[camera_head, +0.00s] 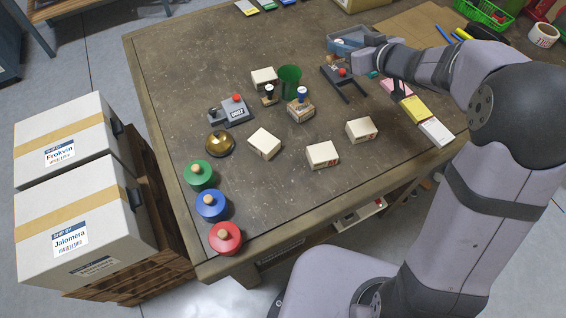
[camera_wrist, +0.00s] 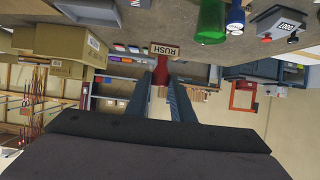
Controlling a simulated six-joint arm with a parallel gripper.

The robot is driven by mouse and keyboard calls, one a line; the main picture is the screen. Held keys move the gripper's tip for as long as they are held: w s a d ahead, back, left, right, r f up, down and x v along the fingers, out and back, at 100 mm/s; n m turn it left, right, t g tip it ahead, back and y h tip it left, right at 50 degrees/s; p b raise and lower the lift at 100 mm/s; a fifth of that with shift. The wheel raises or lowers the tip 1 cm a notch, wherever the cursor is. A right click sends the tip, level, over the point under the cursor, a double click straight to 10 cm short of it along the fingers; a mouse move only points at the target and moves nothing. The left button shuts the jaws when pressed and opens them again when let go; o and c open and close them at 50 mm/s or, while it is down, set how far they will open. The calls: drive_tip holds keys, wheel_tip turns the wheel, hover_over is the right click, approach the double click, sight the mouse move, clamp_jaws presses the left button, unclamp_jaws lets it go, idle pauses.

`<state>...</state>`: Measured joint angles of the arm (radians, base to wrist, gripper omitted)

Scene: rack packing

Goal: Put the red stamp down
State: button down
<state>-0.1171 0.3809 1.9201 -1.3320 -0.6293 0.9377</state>
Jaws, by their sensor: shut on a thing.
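The red stamp shows in the head view (camera_head: 342,71) at the far right part of the table, near my wrist. In the wrist view, its wooden block (camera_wrist: 165,50) has a label reading RUSH, with the red handle below it in the picture. My gripper (camera_wrist: 161,77) is shut on the red handle, one finger on each side. The underside of the stamp is hidden, and I cannot tell whether it touches the table.
A green cup (camera_head: 290,77) stands behind the blue stamp. A blue-grey bin (camera_head: 343,42) is just behind my gripper; pink, yellow (camera_head: 414,108) and white pads lie right of it.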

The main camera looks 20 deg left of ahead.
drive_tip(key=s+a+f+n+g+y, duration=0.2)
drive_tip(key=s+f+n+g, duration=0.15)
drive_tip(key=s, duration=0.65)
drive_tip(key=s+a+f+n+g+y, duration=0.25)
drive_tip(key=s+n+g, duration=0.25)
drive_tip(key=s, duration=0.5)
drive_tip(key=s+d+r+n+g+h, duration=0.15)
drive_tip(key=s+n+g, duration=0.45)
drive_tip(key=s, duration=0.6)
drive_tip(key=shift+m+h, duration=0.25)
drive_tip(key=shift+h, duration=0.05)
drive_tip(key=shift+a+f+b, duration=0.2)
drive_tip(key=shift+f+b, duration=0.65)
drive_tip(key=shift+f, duration=4)
drive_tip(key=shift+f, duration=0.1)
drive_tip(key=c, duration=1.9)
unclamp_jaws()
drive_tip(key=shift+c, duration=0.2)
drive_tip(key=o, duration=0.4)
